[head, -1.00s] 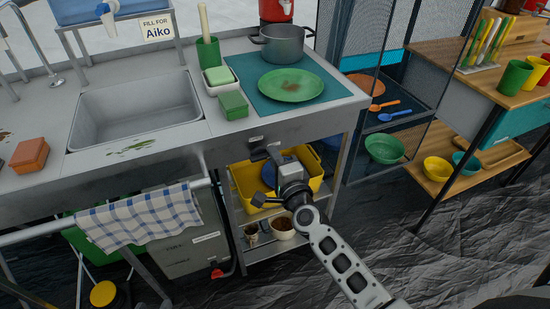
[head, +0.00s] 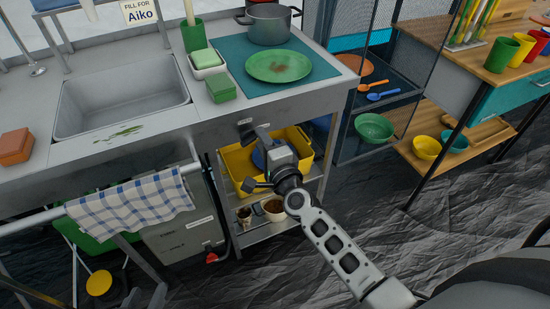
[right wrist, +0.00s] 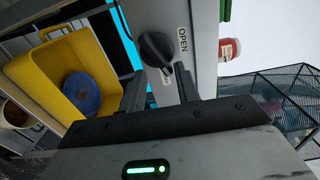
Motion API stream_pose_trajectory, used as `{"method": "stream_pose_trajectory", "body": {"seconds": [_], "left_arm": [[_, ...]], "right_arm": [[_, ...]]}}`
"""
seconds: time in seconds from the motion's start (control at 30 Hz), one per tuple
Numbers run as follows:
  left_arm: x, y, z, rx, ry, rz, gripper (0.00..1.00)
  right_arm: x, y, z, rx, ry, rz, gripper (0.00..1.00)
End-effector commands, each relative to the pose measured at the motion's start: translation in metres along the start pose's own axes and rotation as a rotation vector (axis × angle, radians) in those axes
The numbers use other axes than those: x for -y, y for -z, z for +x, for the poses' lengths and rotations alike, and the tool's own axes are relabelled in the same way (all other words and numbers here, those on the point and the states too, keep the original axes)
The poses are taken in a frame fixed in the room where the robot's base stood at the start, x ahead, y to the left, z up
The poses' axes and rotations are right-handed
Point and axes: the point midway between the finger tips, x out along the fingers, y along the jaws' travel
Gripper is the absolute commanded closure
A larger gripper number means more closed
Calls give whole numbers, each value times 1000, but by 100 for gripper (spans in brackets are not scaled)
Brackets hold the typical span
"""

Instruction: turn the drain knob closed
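The drain knob (right wrist: 157,49) is a black knob on the grey counter front, with a white OPEN label (right wrist: 183,40) beside it in the right wrist view. A second label by the knob is mostly hidden. My right gripper (right wrist: 161,88) is open, its two fingers apart just short of the knob and apparently not touching it. In the head view my right gripper (head: 256,160) is in front of the counter's front edge, below the green plate, and the knob is hard to make out there. The sink (head: 120,103) is at the left. My left gripper is not in view.
A yellow bin (head: 240,170) with a blue item sits on the shelf close behind my right gripper. A checked towel (head: 130,205) hangs on a rail at the left. A mesh cabinet (head: 405,60) stands to the right. The floor in front is clear.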

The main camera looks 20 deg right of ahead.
Motion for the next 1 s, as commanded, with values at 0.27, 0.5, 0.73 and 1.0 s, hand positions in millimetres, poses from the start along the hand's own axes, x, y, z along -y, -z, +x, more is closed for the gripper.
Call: {"method": "stream_pose_trajectory", "body": {"seconds": [0.27, 0.5, 0.73, 1.0], "left_arm": [[0, 1, -1, 3, 0, -1, 64], [0, -2, 1, 3, 0, -1, 64], [1, -3, 2, -1, 0, 1, 64], [0, -2, 2, -4, 0, 3, 64]], "right_arm": [[-2, 0, -57, 0, -6, 0, 68], [-2, 0, -114, 1, -5, 0, 68], [-1, -1, -147, 3, -3, 0, 68], [0, -1, -155, 1, -1, 3, 68]]}}
